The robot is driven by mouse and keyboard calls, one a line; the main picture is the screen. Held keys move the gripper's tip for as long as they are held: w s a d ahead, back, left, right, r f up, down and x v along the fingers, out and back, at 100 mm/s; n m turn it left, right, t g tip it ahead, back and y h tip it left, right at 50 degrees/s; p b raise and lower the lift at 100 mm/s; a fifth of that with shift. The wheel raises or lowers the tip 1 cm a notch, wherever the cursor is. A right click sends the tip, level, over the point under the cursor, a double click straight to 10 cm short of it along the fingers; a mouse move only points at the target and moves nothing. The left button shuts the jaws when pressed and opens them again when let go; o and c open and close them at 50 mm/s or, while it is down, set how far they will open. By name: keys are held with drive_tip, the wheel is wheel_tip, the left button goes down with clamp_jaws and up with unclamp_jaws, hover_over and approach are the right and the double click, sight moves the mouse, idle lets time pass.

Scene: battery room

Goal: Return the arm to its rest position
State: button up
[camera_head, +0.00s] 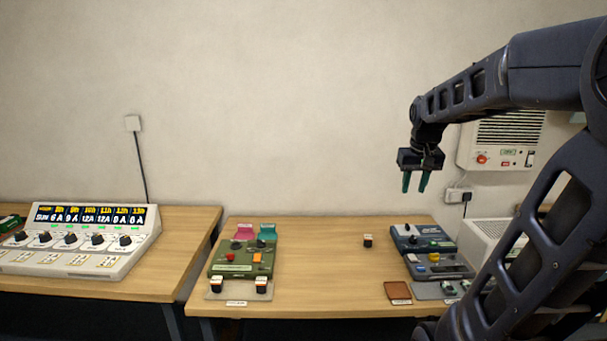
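My gripper (416,182) hangs from my dark arm at the right of the view. It points down, with its two greenish fingertips apart and nothing visible between them. My arm rises from the lower right, bends at the upper right and reaches left to the gripper.
On the table stand a green device (240,260), a small dark block (368,241), a brown pad (398,291) and a blue-grey device (425,240). A wall unit (505,130) is behind my arm. A display console (85,240) stands on the left table. Table centre is mostly clear.

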drive_tip(key=s+a+f+t, duration=0.1)
drive_tip(key=s, duration=0.5)
drive_tip(key=s+a+f+t, duration=0.1)
drive_tip(key=s+f, duration=0.1)
drive_tip(key=s, duration=0.4)
drive_tip(key=shift+s+a+f, duration=0.25)
drive_tip(key=shift+a+f, duration=0.05)
drive_tip(key=shift+a, duration=0.05)
drive_tip(key=shift+w, duration=0.1)
idle(1.7)
